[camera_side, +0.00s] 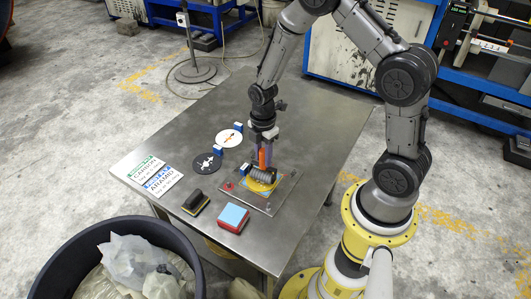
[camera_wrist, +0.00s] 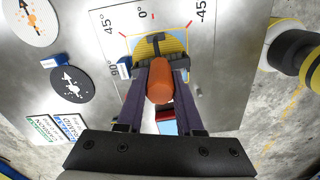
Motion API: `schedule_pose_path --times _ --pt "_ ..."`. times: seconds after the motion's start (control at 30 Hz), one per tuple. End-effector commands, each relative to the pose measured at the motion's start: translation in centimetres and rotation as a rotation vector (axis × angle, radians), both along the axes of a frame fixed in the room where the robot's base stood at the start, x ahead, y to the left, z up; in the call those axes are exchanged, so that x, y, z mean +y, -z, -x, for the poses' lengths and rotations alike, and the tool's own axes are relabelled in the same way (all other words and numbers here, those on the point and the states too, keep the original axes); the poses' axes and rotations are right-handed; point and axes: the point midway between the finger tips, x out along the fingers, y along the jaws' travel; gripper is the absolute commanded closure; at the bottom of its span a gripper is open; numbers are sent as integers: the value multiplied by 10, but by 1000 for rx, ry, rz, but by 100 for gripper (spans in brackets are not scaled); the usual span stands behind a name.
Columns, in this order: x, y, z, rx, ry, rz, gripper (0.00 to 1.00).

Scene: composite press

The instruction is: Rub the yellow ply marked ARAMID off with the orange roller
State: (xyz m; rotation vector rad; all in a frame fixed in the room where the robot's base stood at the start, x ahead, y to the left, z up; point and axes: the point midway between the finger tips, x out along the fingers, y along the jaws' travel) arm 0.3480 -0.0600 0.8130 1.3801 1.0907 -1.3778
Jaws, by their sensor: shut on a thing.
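My gripper (camera_side: 263,142) is shut on the upright orange handle of the roller (camera_side: 263,157). In the wrist view the orange handle (camera_wrist: 160,82) stands between the two purple fingers. The roller's dark ribbed cylinder lies low over the yellow ply (camera_side: 258,187) and appears to rest on it. The ply lies on a metal plate (camera_side: 268,205) printed with angle marks.
A red block with a blue top (camera_side: 233,217) and a black-and-yellow block (camera_side: 195,202) stand near the front edge. A white disc (camera_side: 228,138), a black disc (camera_side: 207,163) and CARBON and ARAMID cards (camera_side: 157,182) lie left. A black bin (camera_side: 110,225) stands beside the table.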

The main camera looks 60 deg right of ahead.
Motion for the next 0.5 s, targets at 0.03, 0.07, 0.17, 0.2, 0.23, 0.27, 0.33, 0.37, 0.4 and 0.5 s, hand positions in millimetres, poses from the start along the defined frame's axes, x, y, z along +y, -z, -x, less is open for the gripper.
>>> schedule_pose_path --times 0.03,0.07,0.17,0.2,0.23,0.27,0.33,0.37,0.4,0.5 --pt "2 0 0 -1 -1 0 100" --pt "3 0 0 -1 0 0 100" --pt "10 1 0 -1 -3 0 100" --pt "13 1 0 0 -3 0 100" --pt "15 2 0 0 -2 0 100" --pt "16 2 0 0 -1 0 100" --pt "19 2 0 -1 -1 0 100" --pt "19 2 0 0 -1 0 100" --pt "19 2 0 0 0 0 100" --pt "16 2 0 1 2 0 100"
